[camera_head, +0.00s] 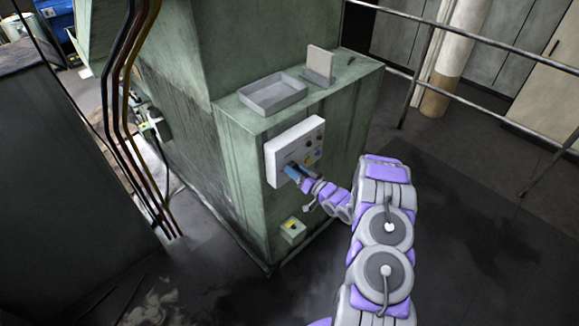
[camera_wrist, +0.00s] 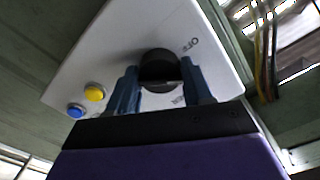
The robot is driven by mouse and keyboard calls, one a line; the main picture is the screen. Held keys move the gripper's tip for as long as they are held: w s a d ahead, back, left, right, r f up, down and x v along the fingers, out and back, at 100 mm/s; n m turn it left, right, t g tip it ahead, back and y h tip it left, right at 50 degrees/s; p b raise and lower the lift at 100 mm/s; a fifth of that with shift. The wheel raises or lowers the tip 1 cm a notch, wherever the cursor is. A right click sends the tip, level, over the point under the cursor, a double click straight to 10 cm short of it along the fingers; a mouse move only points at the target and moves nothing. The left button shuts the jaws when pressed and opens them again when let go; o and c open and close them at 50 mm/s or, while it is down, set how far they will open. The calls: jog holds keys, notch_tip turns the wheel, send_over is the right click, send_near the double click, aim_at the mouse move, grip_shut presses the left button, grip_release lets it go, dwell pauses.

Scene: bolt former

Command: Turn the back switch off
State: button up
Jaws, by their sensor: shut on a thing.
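A white control panel (camera_head: 296,146) is fixed to the front of the green machine, and it fills the middle of the wrist view (camera_wrist: 112,48). A round black rotary switch (camera_wrist: 160,66) sits on the panel, with lettering that reads OFF beside it. My gripper (camera_wrist: 162,92) has its two blue fingers on either side of the switch, shut on it. In the head view my gripper (camera_head: 296,173) is at the lower left of the panel and hides the switch there.
A yellow button (camera_wrist: 94,92) and a blue button (camera_wrist: 76,111) are on the same panel. A grey tray (camera_head: 272,94) sits on the machine top. Metal railings (camera_head: 490,117) stand at right; floor there is open.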

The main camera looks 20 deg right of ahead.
jog(key=c, duration=0.4)
jog(key=shift+f+n+b, duration=0.2)
jog(key=shift+n+b, duration=0.5)
jog(key=shift+c, duration=0.2)
jog(key=shift+d+r+n+b, duration=0.1)
jog(key=shift+n+b, duration=0.75)
jog(key=shift+n, duration=0.35)
jog(key=shift+n+b, duration=1.9)
jog(key=shift+b, duration=0.25)
